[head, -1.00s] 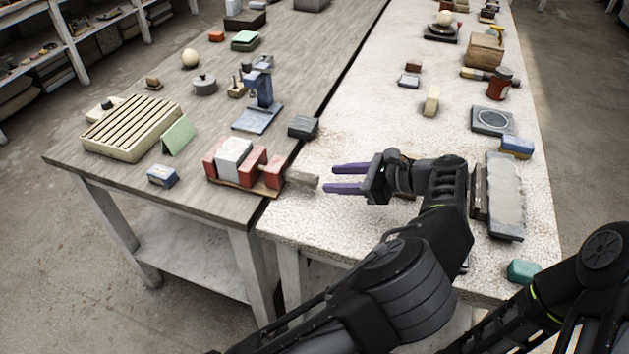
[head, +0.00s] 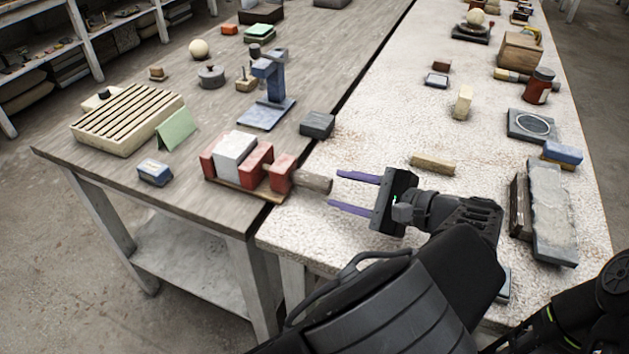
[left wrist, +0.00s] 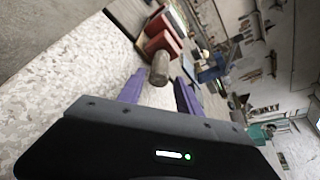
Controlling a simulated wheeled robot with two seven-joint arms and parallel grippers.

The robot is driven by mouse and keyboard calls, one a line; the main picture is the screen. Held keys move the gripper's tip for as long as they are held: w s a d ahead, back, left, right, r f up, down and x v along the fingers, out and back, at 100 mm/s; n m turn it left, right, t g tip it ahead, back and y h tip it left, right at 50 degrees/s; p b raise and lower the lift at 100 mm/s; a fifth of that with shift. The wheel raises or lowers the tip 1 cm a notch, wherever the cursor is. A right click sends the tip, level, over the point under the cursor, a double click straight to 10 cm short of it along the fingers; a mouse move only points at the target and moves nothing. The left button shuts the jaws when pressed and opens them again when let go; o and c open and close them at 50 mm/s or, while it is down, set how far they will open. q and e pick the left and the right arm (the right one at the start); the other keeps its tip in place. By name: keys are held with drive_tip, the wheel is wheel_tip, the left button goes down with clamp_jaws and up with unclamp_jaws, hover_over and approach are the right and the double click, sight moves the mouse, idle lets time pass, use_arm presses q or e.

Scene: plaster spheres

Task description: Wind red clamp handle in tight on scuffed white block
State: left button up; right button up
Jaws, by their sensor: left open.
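The red clamp (head: 254,163) stands on a wooden base at the right edge of the grey wooden table. The scuffed white block (head: 233,147) sits between its red jaws; I cannot tell if there is a gap. Its brownish, rod-like handle (head: 315,182) points right, over the pale table. My left gripper (head: 335,188) is open, its purple fingers pointing at the handle's free end. In the left wrist view the handle (left wrist: 160,68) shows between and just beyond the fingertips (left wrist: 161,84), not gripped. My right gripper is out of view.
A dark block (head: 317,124) and a blue stand (head: 267,100) are behind the clamp. A small blue box (head: 155,172) lies left of it. A tan bar (head: 433,163) lies behind my left gripper. The pale tabletop near the gripper is mostly clear.

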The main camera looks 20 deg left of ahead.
sight(314, 182)
use_arm(q)
drive_tip(key=shift+a, duration=0.15)
drive_tip(key=b+x, duration=0.1)
drive_tip(key=x, duration=0.6)
drive_tip(key=shift+w+a+f, duration=0.15)
drive_tip(key=shift+a, duration=0.1)
clamp_jaws()
